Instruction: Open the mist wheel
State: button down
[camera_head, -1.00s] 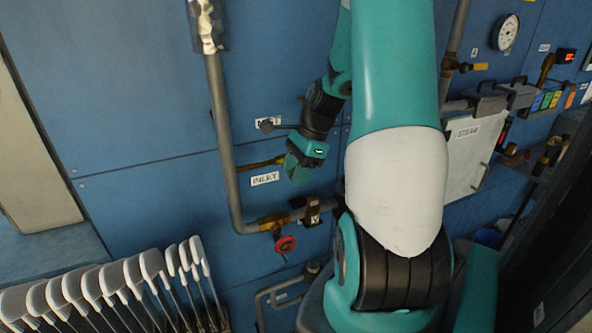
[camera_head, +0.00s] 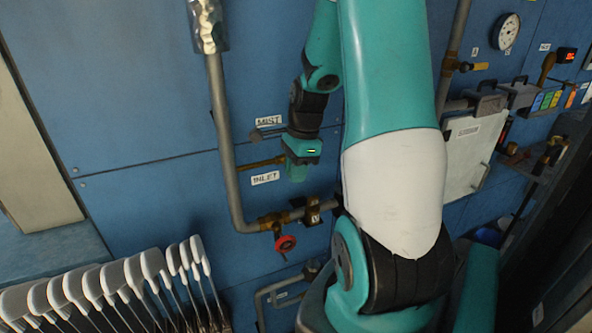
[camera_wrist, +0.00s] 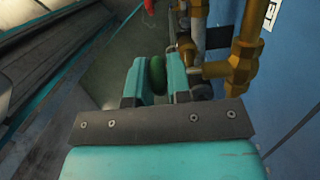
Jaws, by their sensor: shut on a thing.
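The green mist wheel (camera_wrist: 158,72) shows in the wrist view, edge-on between the two teal fingers. My gripper (camera_wrist: 157,82) is shut on it. In the head view my gripper (camera_head: 297,171) points down at the blue panel, below and right of the MIST label (camera_head: 269,121). There the gripper hides the wheel. Brass valve fittings (camera_wrist: 240,62) stand close to the right of the fingers in the wrist view.
A red wheel (camera_head: 286,244) sits on the pipe below my gripper, under the INLET label (camera_head: 265,178). A vertical grey pipe (camera_head: 222,125) runs to the left. Several white sock boards (camera_head: 110,285) stand at lower left.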

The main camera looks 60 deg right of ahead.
jog(key=g+h, duration=0.1)
jog(key=g+h+b, duration=0.1)
jog(key=h, duration=0.2)
jog(key=shift+w+a+f+g+h+b, duration=0.2)
jog(key=shift+w+a+g+h+b, duration=0.1)
jog(key=shift+g+h+b, duration=0.1)
jog(key=g+h+b, duration=0.2)
jog(key=h, duration=0.1)
jog(key=h+b, duration=0.1)
jog(key=shift+a+f+g+h, duration=0.1)
jog(key=shift+f+g+h, duration=0.2)
jog(key=shift+g+h, duration=0.1)
jog(key=g+h+b, duration=0.1)
jog(key=h+b, duration=0.1)
jog(key=h, duration=0.1)
jog(key=shift+g, duration=0.4)
jog(key=shift+s+g+h+p, duration=0.1)
jog(key=shift+g+h+p, duration=0.35)
jog(key=shift+h, duration=0.35)
jog(key=shift+g+h+p, duration=0.3)
jog(key=shift+g+h, duration=0.05)
jog(key=shift+h, duration=0.15)
jog(key=c, duration=1.1)
grip_release()
jog(key=shift+f, duration=0.1)
jog(key=shift+o, duration=0.2)
